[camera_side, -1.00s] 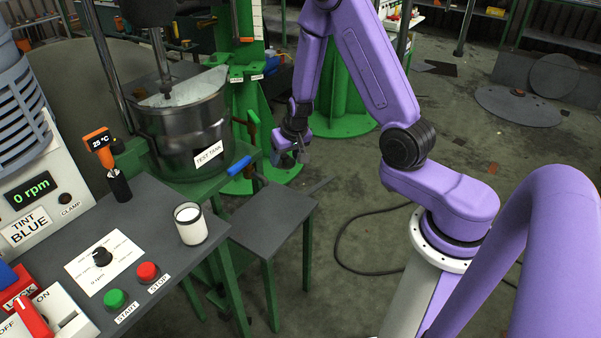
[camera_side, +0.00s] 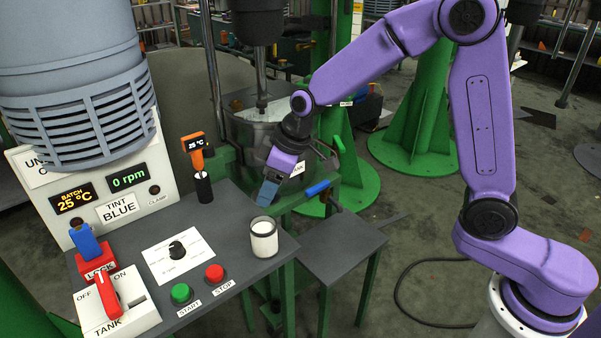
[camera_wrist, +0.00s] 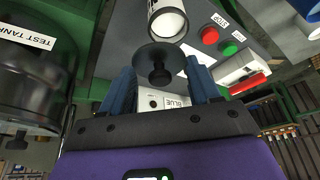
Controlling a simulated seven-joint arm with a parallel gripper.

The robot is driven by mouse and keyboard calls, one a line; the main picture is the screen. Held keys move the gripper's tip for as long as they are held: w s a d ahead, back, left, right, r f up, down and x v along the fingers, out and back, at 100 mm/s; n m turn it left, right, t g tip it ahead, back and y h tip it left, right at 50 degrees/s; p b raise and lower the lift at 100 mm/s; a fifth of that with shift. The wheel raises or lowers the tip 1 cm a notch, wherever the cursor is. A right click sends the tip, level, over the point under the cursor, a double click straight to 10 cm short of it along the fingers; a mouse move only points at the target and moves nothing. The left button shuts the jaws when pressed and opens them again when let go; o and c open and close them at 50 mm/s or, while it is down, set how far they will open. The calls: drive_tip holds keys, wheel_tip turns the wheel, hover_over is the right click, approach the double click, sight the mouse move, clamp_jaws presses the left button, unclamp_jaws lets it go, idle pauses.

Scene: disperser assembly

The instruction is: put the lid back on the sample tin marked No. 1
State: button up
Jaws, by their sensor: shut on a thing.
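My gripper (camera_side: 268,192) hangs tilted in front of the test tank, above and behind the tin in the side view. In the wrist view its blue fingers (camera_wrist: 161,68) are shut on the dark round lid (camera_wrist: 148,53), one at each side of its rim. The lid's black knob faces my palm. I cannot make out the lid in the side view. The open sample tin (camera_side: 264,242) stands upright on the grey bench, with white contents showing. It also shows beyond the lid in the wrist view (camera_wrist: 167,24). I cannot read its mark.
The steel test tank (camera_side: 250,130) stands behind the bench. A thermometer (camera_side: 196,145) stands in a black holder. The green START button (camera_side: 181,293), the red STOP button (camera_side: 214,272) and a dial card (camera_side: 178,250) lie left of the tin. A lower grey table (camera_side: 345,250) is at right.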

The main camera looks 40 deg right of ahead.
drive_tip(key=shift+s+a+r+n, duration=0.1)
drive_tip(key=shift+s+a+n, duration=0.05)
drive_tip(key=shift+a, duration=0.35)
drive_tip(key=shift+s+a+n, duration=0.1)
drive_tip(key=shift+a+n, duration=0.05)
drive_tip(key=shift+a, duration=0.3)
wheel_tip(320, 180, down, 6)
idle(0.6)
clamp_jaws()
drive_tip(key=shift+s+a+r, duration=0.1)
drive_tip(key=shift+s+a, duration=0.05)
drive_tip(key=shift+a, duration=0.55)
idle(0.9)
drive_tip(key=shift+f, duration=0.2)
idle(0.6)
